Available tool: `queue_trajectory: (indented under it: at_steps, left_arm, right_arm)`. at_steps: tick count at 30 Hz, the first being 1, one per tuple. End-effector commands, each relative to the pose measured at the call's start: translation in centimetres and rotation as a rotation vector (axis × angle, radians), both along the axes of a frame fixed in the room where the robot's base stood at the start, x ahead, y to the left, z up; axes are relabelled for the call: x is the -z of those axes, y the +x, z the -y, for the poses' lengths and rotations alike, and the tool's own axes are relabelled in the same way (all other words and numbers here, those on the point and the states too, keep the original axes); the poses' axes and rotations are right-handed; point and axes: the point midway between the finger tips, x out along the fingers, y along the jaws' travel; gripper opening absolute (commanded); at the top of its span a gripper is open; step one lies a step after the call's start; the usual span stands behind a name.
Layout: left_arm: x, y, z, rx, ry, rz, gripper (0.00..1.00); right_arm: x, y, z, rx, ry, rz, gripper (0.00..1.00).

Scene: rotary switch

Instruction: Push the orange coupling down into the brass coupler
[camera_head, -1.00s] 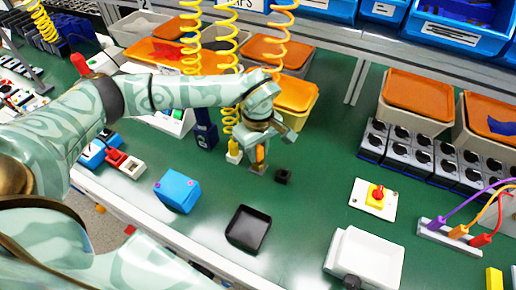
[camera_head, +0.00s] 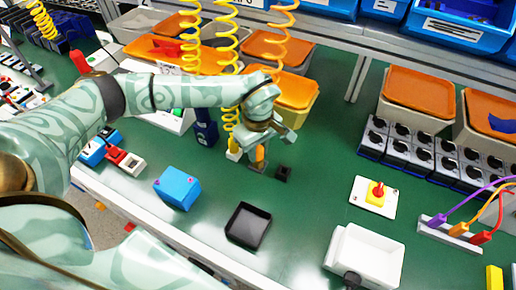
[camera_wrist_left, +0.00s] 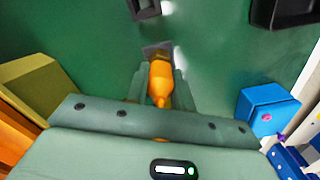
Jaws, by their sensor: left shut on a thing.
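The orange coupling (camera_head: 260,153) stands roughly upright between the fingers of my left gripper (camera_head: 258,158). In the left wrist view the gripper (camera_wrist_left: 160,85) is shut on the orange coupling (camera_wrist_left: 159,80), one finger on each side. A brownish-grey block, which looks like the brass coupler (camera_head: 256,168), sits on the green bench right below the coupling. It also shows past the coupling's end in the left wrist view (camera_wrist_left: 156,50). The coupling overlaps the block in both views, so I cannot tell how deep it sits. My right gripper is not in view.
A small black block (camera_head: 283,173) stands just right of the coupler. A blue box (camera_head: 177,188) and a black tray (camera_head: 248,225) are nearer the front edge. Yellow coiled hoses (camera_head: 231,60) hang behind my gripper.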

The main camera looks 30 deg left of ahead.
Motion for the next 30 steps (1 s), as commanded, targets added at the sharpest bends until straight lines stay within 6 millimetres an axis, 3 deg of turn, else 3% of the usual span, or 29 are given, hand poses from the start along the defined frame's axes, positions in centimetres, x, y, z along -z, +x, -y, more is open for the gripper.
queue_trajectory:
  at_steps: [11,12,14,23,26,30]
  left_arm:
    - [0.5,0.0,0.0,0.001,0.000,0.001,0.01]
    - [0.5,0.0,0.0,0.001,0.000,0.001,0.32]
    - [0.5,0.0,0.0,0.001,0.000,0.001,0.49]
    - [0.4,0.0,0.0,0.001,0.000,0.001,0.50]
    - [-0.6,0.1,0.0,0.001,0.000,0.004,0.50]
    - [-3.6,0.1,0.0,0.000,0.000,0.008,0.50]
  right_arm:
    - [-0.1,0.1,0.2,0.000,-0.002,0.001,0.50]
    - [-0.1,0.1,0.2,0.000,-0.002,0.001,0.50]
    - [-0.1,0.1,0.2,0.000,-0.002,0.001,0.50]
    - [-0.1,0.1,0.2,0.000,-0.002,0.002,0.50]
    - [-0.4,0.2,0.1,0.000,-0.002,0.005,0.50]
    - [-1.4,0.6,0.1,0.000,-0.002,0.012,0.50]
